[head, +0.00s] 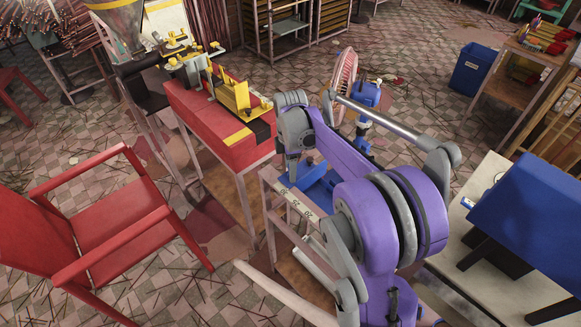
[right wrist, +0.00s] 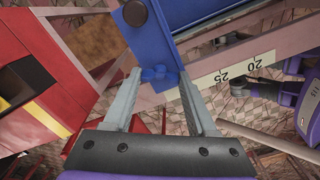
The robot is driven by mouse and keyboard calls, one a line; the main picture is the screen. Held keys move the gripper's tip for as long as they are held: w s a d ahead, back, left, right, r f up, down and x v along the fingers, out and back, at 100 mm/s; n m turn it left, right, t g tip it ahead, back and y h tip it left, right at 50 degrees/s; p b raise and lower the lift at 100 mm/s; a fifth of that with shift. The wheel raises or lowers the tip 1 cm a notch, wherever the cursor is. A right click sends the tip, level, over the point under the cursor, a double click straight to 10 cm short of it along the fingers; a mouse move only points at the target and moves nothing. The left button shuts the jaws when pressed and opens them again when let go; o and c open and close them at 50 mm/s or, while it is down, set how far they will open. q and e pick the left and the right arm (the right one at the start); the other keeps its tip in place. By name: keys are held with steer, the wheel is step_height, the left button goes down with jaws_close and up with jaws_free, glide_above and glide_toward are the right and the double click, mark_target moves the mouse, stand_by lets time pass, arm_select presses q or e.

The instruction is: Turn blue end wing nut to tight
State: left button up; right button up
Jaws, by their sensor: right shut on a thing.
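The blue end wing nut (right wrist: 160,74) shows in the right wrist view as a small blue lobed piece at the lower end of a blue plate (right wrist: 150,38). My right gripper (right wrist: 160,82) has one grey finger on each side of the nut, with its tips closed on it. How tight the nut is cannot be seen. In the head view, my purple right arm reaches to the blue extruder part (head: 318,184) on a pale frame. My left gripper is in neither view.
A red bench with yellow fittings (head: 215,125) stands left of my right arm. A red chair (head: 115,215) is at left, and a table with a blue panel (head: 530,225) at right.

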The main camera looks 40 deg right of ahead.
steer(key=c, duration=0.4)
